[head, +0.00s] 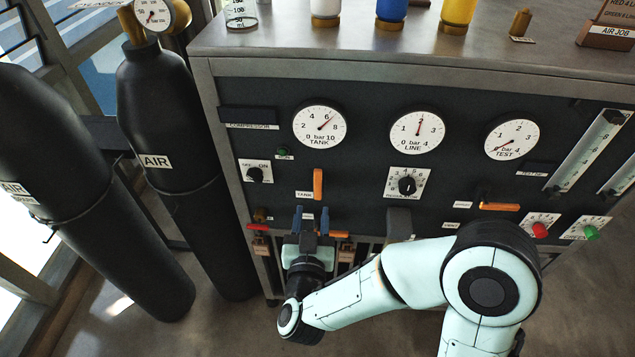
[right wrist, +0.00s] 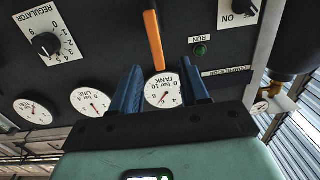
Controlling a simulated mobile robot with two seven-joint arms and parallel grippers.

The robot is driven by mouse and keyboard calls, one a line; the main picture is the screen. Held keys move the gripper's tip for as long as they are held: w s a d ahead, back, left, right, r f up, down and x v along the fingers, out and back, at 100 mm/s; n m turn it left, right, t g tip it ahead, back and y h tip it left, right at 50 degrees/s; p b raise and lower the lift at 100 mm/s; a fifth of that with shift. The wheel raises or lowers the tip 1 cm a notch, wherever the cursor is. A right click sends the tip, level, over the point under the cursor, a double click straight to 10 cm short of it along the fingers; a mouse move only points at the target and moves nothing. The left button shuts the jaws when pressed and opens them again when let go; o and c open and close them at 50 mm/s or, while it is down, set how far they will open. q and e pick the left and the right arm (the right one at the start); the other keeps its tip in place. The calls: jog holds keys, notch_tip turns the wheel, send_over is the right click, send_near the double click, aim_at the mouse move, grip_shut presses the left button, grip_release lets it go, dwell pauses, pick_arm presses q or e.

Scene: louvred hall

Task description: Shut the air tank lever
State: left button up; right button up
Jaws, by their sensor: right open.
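The orange air tank lever (head: 318,184) stands upright on the dark panel, beside a TANK label (head: 305,195). It also shows in the right wrist view (right wrist: 153,38), where the picture is upside down. My right gripper (head: 311,219) is open and empty, its blue fingers pointing at the panel just below the lever. In the right wrist view the gripper (right wrist: 162,75) has its two fingers apart, with the lever beyond the tips and roughly in line with the gap. I cannot tell the exact distance to the lever. My left gripper is not in view.
The TANK gauge (head: 320,127) is above the lever. A regulator knob (head: 407,185) and a horizontal orange lever (head: 500,206) are to the right. An ON/OFF switch (head: 255,174) is to the left. Black air cylinders (head: 165,110) stand left of the bench.

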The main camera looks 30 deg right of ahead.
aim_at(318, 182)
jog(key=shift+h, duration=0.4)
jog(key=p+x, duration=0.1)
jog(key=x, duration=0.1)
jog(key=r+p+x, duration=0.1)
jog(key=x, duration=0.2)
jog(key=p+x, duration=0.1)
jog(key=x, duration=0.1)
jog(key=shift+w+d+r, duration=0.15)
jog(key=shift+w+d, duration=0.05)
jog(key=shift+d, duration=0.1)
jog(key=shift+w+d, duration=0.1)
jog(key=shift+w, duration=0.1)
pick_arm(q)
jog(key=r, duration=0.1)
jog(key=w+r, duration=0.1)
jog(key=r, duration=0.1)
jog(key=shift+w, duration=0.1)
pick_arm(e)
jog(key=shift+w, duration=0.1)
jog(key=shift+w+d, duration=0.1)
jog(key=shift+d, duration=0.05)
jog(key=shift+w+d, duration=0.3)
jog(key=shift+w, duration=0.25)
grip_shut()
